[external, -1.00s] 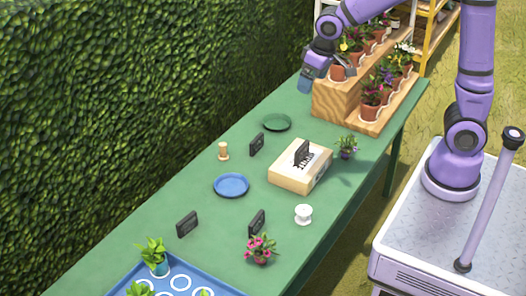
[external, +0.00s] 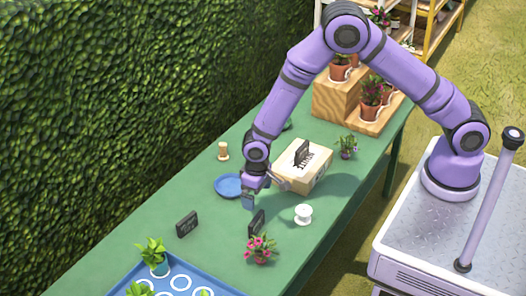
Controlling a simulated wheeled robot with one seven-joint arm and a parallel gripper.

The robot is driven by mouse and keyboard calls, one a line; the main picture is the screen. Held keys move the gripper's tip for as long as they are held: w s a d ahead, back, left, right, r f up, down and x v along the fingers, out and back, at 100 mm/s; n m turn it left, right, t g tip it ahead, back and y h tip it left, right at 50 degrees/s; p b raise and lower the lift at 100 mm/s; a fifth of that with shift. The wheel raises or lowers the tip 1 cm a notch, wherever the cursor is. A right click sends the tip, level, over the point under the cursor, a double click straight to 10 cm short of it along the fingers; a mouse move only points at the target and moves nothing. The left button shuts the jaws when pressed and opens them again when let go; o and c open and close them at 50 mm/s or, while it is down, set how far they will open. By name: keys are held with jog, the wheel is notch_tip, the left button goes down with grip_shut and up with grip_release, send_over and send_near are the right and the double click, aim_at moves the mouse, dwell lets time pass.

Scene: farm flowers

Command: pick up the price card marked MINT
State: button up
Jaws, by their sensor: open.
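Small dark price cards stand on the green table. One card (external: 187,224) is at the left and another (external: 257,223) stands behind the pink-flowered plant. A third card (external: 302,152) stands on top of the light wooden box (external: 314,177). The lettering is too small to read, so I cannot tell which card says MINT. My gripper (external: 264,193) is open and empty. It hangs between the blue plate and the white spool, above and behind the card near the pink flowers.
The blue plate (external: 225,187) is partly hidden by my gripper. A white spool (external: 303,214), a pink-flowered plant (external: 261,250) and a purple-flowered plant (external: 347,146) stand nearby. A blue tray (external: 222,288) holds pots in front. Bare table lies between the left card and the plate.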

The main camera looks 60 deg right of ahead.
aim_at(256, 225)
jog(key=shift+s+a+f, duration=0.1)
jog(key=shift+a+f, duration=0.05)
jog(key=shift+f, duration=0.45)
jog(key=shift+s+a+f, duration=0.1)
jog(key=shift+a+f, duration=0.05)
jog(key=shift+f, duration=0.4)
jog(key=f, duration=1)
jog(key=shift+a+f, duration=0.2)
jog(key=shift+f, duration=0.1)
jog(key=c, duration=0.6)
